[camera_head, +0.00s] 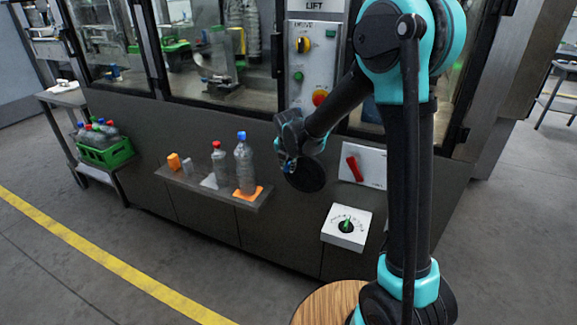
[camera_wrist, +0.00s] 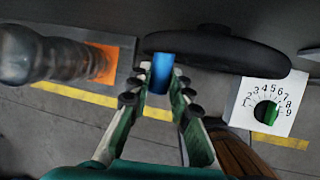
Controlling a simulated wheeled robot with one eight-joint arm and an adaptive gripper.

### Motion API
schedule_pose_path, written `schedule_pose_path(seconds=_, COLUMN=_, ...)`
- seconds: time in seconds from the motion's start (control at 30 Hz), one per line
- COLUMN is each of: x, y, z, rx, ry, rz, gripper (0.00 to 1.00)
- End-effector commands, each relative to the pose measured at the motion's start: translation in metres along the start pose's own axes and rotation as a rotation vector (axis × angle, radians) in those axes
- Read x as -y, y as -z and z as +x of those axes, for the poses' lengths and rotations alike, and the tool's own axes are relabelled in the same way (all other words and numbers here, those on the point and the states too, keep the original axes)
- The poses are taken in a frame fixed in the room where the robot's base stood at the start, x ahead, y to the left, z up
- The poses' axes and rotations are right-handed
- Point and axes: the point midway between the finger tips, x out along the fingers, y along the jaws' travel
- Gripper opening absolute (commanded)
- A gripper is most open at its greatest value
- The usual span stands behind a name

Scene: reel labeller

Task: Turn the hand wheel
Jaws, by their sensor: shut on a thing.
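The hand wheel (camera_head: 306,175) is a dark disc on the machine's front panel, right of the bottle shelf, partly hidden by my arm. In the wrist view its dark rim (camera_wrist: 225,47) runs across the top, seen almost edge-on. Its blue handle (camera_wrist: 160,78) sticks out toward the wrist camera and lies between my fingertips. My gripper (camera_wrist: 160,88) is shut on this blue handle. In the head view my gripper (camera_head: 288,164) is small and at the wheel's left side.
A shelf (camera_head: 203,190) with bottles stands left of the wheel. A red lever (camera_head: 354,168) and a white numbered dial box (camera_head: 346,227) are to its right. The control panel (camera_head: 310,75) is above. A green bottle crate (camera_head: 104,154) is far left. A round wooden top (camera_head: 318,305) is in front.

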Motion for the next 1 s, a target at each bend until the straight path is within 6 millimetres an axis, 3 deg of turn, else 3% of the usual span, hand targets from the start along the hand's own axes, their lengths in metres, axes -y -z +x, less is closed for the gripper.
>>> schedule_pose_path(seconds=1.0, x=-0.013, y=0.005, z=0.011, rx=0.001, ry=0.151, rz=-0.071, gripper=0.00)
